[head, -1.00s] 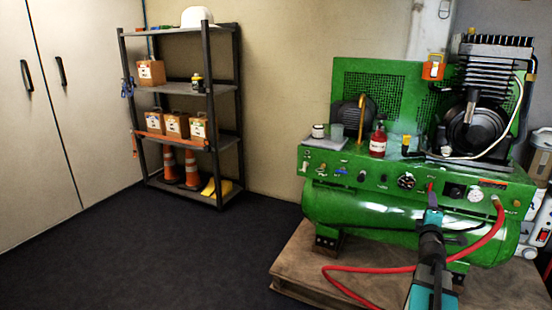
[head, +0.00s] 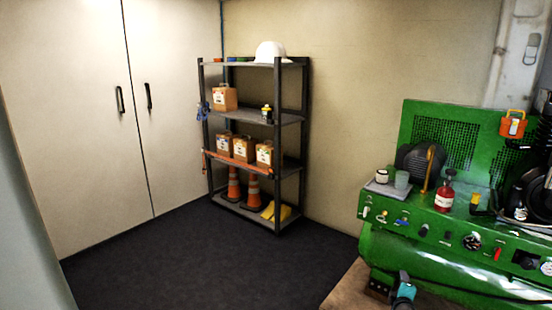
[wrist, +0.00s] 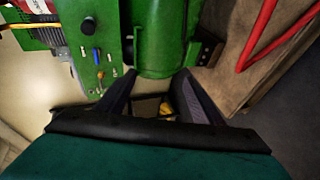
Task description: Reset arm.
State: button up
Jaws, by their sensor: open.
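My gripper (wrist: 157,88) shows in the wrist view with its two dark fingers apart. Nothing is held between them. Beyond the fingers lie the green compressor's tank (wrist: 160,40) and its control panel (wrist: 98,62); I cannot tell the exact gap to them. In the head view only a small teal and black part of my arm shows at the bottom edge, in front of the green compressor (head: 420,250). The fingers cannot be made out there.
A dark shelf unit (head: 281,150) with boxes, cones and a white helmet (head: 270,51) stands by the back wall. Pale cabinet doors (head: 75,120) are at left. The dark floor (head: 200,265) between is clear. A red hose (wrist: 262,30) shows at upper right in the wrist view.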

jog(key=s+a+f+m+g+y+p, duration=0.1)
jog(key=s+a+f+m+g+p, duration=0.1)
jog(key=s+a+f+g+p, duration=0.45)
jog(key=s+a+f+m+g+y+p, duration=0.1)
jog(key=s+a+f+m+p, duration=0.15)
jog(key=s+a+f, duration=0.8)
jog(key=s+a+m+g+y+p, duration=0.1)
jog(key=s+a+m+g, duration=0.1)
jog(key=s, duration=0.7)
jog(key=s+a+m+g+y+p, duration=0.1)
jog(key=s+a+m+g, duration=0.2)
jog(key=s, duration=0.6)
jog(key=s+a+f+m+g+y+p, duration=0.1)
jog(key=s+a+g, duration=0.4)
jog(key=s, duration=0.5)
jog(key=shift+a+m+g+p, duration=0.4)
jog(key=shift+a+m, duration=0.45)
jog(key=shift+a, duration=0.3)
jog(key=shift+s+d, duration=0.1)
jog(key=shift+d, duration=0.05)
